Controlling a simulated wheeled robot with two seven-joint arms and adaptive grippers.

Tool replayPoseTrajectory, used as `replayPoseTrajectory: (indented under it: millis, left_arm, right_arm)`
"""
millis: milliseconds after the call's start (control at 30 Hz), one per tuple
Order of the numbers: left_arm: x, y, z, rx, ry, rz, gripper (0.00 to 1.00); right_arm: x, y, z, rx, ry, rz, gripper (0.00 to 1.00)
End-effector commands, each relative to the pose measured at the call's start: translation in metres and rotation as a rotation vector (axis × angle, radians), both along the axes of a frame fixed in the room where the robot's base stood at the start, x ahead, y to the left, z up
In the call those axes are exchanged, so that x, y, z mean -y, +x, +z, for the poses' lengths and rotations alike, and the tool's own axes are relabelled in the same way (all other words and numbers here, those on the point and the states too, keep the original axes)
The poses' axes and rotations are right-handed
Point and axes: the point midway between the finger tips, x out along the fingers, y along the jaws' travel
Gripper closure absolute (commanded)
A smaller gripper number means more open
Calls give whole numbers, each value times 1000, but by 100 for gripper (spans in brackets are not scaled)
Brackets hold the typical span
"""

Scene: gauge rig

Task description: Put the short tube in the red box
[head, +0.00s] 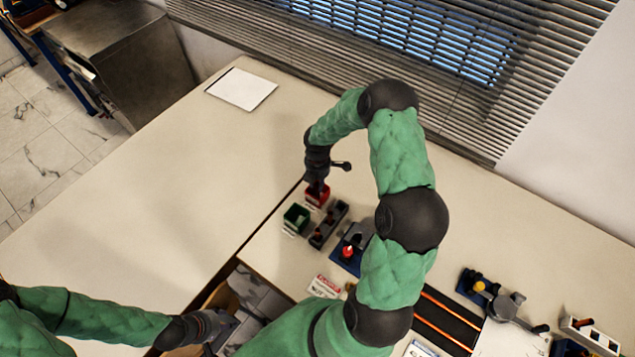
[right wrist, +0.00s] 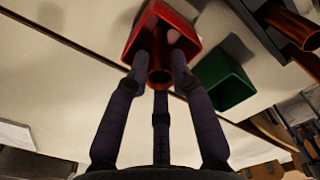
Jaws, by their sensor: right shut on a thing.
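The red box (head: 324,197) stands on the table near its inner edge, and it also shows in the right wrist view (right wrist: 190,35). My right gripper (head: 317,187) points down at the red box. In the right wrist view its fingers (right wrist: 160,70) are shut around a short copper-coloured tube (right wrist: 160,77), with its round end facing the camera. The tube's far end is over or inside the box opening; how deep I cannot tell. My left gripper (head: 222,328) is low in the head view, away from the box; its fingers are not clear.
A green box (head: 296,218) stands beside the red box. A dark rack (head: 328,224) with copper tubes is close by on the right. A blue-based fixture (head: 349,250) with a red part stands further right. The table to the left is mostly clear, with a white sheet (head: 241,89).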

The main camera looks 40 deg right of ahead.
Motion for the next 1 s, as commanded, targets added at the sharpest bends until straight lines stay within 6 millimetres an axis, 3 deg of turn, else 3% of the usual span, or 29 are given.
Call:
replayPoseTrajectory:
  millis: [33, 67, 133, 567, 667, 1000]
  left_arm:
    - [0, 0, -2, 0, 0, 0, 60]
    - [0, 0, -2, 0, 0, 0, 60]
    - [0, 0, -1, 0, 0, 0, 60]
    - [0, 0, 2, 0, 0, 0, 60]
    - [0, 0, 4, 0, 0, 0, 60]
    - [0, 0, 13, 0, 0, 0, 60]
  right_arm:
    - [0, 0, -3, 0, 0, 0, 100]
    - [0, 0, -2, -1, 0, 0, 71]
    - [0, 0, -2, -1, 0, 0, 53]
    - [0, 0, 4, 1, 0, 0, 53]
    - [0, 1, 16, 3, -1, 0, 53]
    - [0, 0, 84, 4, -1, 0, 53]
